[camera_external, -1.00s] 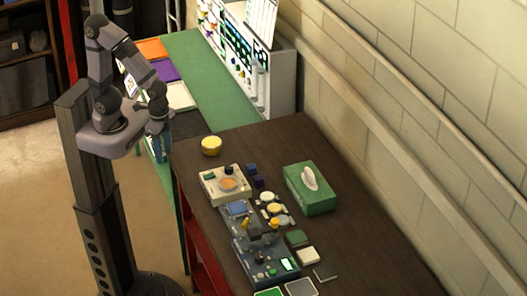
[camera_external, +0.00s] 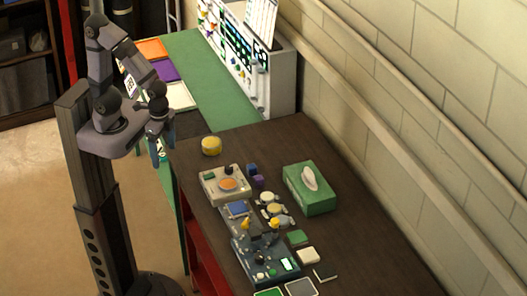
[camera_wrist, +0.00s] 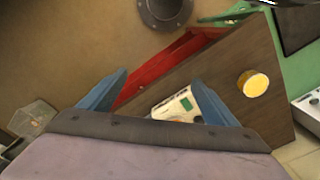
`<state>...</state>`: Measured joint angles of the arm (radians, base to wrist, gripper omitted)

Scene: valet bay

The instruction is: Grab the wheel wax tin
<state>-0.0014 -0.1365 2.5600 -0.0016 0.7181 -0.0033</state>
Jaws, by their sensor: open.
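A cream device with an orange disc (camera_external: 228,184) stands close to the tin. A grey control box (camera_external: 262,262), small dark blocks (camera_external: 252,169) and a green tissue box (camera_external: 310,190) share the dark table (camera_external: 350,235). A green bench (camera_external: 205,75) adjoins it.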

